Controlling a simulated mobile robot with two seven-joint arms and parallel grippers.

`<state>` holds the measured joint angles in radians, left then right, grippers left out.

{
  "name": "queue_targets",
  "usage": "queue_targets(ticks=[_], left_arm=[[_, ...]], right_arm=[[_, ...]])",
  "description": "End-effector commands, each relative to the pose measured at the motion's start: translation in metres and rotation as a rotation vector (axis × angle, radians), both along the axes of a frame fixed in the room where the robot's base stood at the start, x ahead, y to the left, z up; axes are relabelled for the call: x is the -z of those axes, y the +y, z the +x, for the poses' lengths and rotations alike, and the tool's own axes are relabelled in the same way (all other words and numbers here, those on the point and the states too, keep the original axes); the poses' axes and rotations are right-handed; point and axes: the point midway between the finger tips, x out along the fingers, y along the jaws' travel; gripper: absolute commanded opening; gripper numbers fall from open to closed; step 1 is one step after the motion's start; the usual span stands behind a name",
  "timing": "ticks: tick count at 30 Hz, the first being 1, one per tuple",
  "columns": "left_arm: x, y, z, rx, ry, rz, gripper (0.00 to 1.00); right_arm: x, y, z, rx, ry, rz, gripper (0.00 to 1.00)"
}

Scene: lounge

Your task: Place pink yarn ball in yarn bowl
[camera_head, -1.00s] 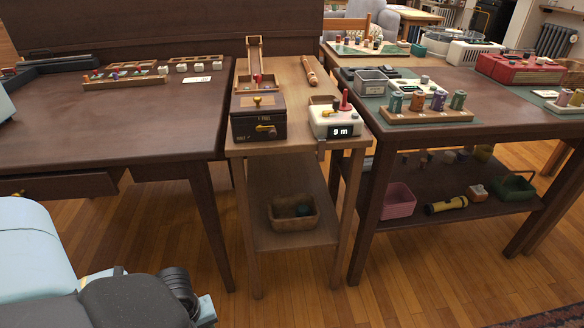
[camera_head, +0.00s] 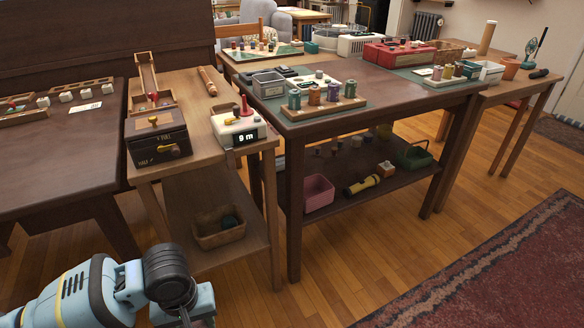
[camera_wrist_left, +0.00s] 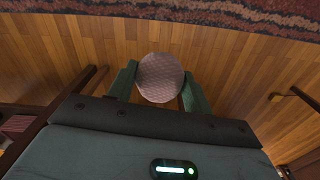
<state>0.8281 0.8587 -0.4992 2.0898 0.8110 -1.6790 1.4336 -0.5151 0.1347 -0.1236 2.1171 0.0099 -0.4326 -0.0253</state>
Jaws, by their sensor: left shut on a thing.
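The pink yarn ball (camera_wrist_left: 160,78) shows in the left wrist view as a pale pink, textured ball. It sits between the two green fingers of my left gripper (camera_wrist_left: 159,74), which are shut on it, over the wooden floor. In the head view my left arm comes in at the bottom left; its gripper is mostly cut off by the lower edge, and the ball cannot be made out there. I cannot tell which container is the yarn bowl. My right gripper is not in view.
A tan basket (camera_head: 209,241) with a dark teal ball (camera_head: 229,222) is on the narrow table's lower shelf. A pink bin (camera_head: 318,192), yellow flashlight (camera_head: 362,185) and green basket (camera_head: 414,157) are under the larger table. A terracotta pot (camera_head: 509,69) stands far right. Floor in front is open.

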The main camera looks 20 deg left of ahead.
Motion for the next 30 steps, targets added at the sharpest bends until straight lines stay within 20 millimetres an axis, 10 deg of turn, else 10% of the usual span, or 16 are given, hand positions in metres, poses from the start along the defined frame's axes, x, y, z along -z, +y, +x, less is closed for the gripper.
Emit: queue_targets(ticks=[30], left_arm=[[-0.151,-0.082,0.057,0.561,-0.006,0.002,0.28]], right_arm=[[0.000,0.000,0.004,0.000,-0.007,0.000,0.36]])
